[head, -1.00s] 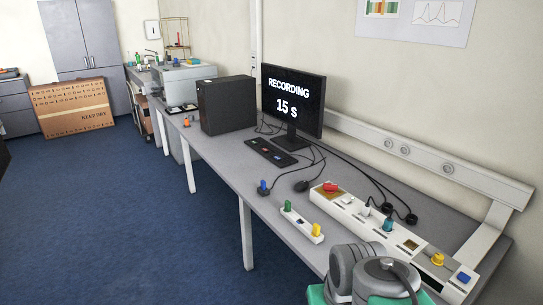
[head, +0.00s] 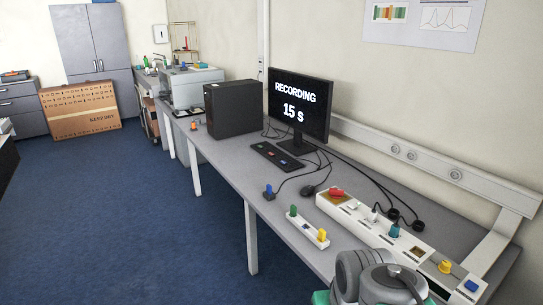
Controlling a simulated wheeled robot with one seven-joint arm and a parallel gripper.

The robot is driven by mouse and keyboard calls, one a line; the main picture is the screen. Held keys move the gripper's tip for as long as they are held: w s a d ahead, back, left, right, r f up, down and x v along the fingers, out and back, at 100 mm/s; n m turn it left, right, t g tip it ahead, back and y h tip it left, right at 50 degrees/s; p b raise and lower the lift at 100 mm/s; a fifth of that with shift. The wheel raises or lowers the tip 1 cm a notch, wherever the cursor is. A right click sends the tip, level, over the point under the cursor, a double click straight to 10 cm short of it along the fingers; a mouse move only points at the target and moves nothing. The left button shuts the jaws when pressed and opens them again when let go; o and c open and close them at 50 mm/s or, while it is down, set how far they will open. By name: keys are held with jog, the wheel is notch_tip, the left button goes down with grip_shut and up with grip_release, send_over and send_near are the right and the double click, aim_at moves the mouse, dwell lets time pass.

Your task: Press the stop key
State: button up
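A black keypad (head: 276,157) with a row of small coloured keys lies on the grey table (head: 232,165), in front of the monitor. The keys are too small for me to read any label, so I cannot tell which is the stop key. The black monitor (head: 299,107) stands behind the keypad and shows "RECORDING 15 s" in white. My gripper is not in view.
A black computer case (head: 234,109) stands left of the monitor. A mouse (head: 308,192), cables, a small white strip with coloured pegs (head: 307,228) and a long white panel with coloured parts (head: 376,228) lie nearer. Open blue floor (head: 120,215) is at left.

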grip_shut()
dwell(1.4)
